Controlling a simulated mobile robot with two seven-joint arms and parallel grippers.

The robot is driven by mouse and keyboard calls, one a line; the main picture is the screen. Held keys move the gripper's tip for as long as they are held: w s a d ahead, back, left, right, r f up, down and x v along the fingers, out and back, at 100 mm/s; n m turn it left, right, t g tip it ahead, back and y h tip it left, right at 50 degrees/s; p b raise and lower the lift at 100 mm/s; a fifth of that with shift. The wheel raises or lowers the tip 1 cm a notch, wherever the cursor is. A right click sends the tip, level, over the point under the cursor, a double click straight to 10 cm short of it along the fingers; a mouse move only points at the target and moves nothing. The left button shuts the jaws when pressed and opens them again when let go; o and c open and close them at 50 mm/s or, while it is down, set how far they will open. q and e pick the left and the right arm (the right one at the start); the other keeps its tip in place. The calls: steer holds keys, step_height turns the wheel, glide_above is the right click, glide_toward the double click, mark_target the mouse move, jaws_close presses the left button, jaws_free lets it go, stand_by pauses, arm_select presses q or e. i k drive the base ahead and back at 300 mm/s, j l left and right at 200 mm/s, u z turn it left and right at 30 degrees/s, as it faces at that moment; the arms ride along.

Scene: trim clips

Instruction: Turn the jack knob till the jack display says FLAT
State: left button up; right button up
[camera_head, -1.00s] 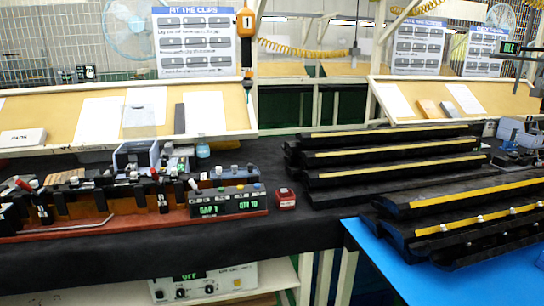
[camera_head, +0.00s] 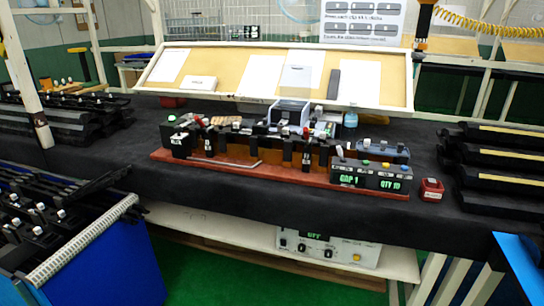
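Neither of my grippers is in view. No display reading FLAT shows. A fixture on a red-brown base (camera_head: 235,170) stands on the black-covered bench. The display box (camera_head: 370,178) at its right end reads GAP 1 and QTY 10 in green, with several small buttons or knobs on top. A black box (camera_head: 180,138) stands at its left end, its pale marking too small to read. On the shelf below, a pale control unit (camera_head: 328,248) has several knobs and a small green display (camera_head: 313,236) that seems to read OFF. I cannot tell which part is the jack knob or jack display.
A blue bin (camera_head: 110,265) with black trim parts stands at the lower left. Black strips (camera_head: 495,155) lie stacked at the right, near a small red box (camera_head: 431,189). A sloped board (camera_head: 230,75) stands behind the fixture. Green floor (camera_head: 215,270) shows in front of the bench.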

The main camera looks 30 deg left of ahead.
mark_target(178, 128)
steer(key=u, duration=1.55)
